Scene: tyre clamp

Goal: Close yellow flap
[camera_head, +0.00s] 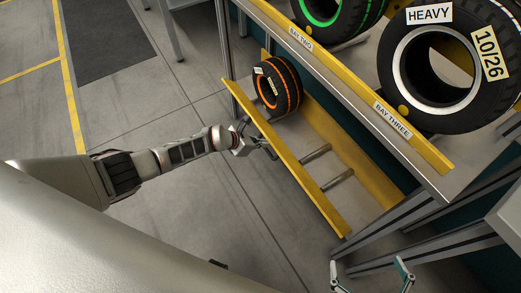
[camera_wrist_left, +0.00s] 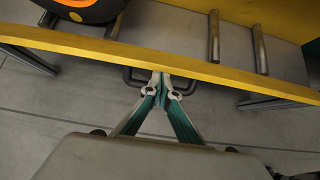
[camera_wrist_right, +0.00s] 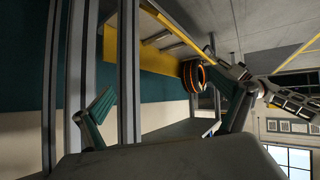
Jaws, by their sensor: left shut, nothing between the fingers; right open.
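The yellow flap (camera_head: 288,160) is a long board along the front edge of the lower shelf. It crosses the upper part of the left wrist view (camera_wrist_left: 220,72). A dark bar handle (camera_wrist_left: 130,82) projects from its near side. My left gripper (camera_head: 271,153) is at this handle, by the middle of the flap. Its fingertips (camera_wrist_left: 161,78) are shut together with nothing between them, close to the flap; I cannot tell whether they touch the handle. My right gripper (camera_head: 368,266) is open and empty, low and right of the flap; its spread fingers show in the right wrist view (camera_wrist_right: 165,105).
A small tyre with an orange ring (camera_head: 279,86) sits behind the flap's far end. Metal rollers (camera_head: 338,179) cross the lower shelf. Larger tyres, one marked HEAVY (camera_head: 398,80), stand on the upper shelf. Metal posts (camera_wrist_right: 128,80) stand near my right gripper. Floor left of the shelf is clear.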

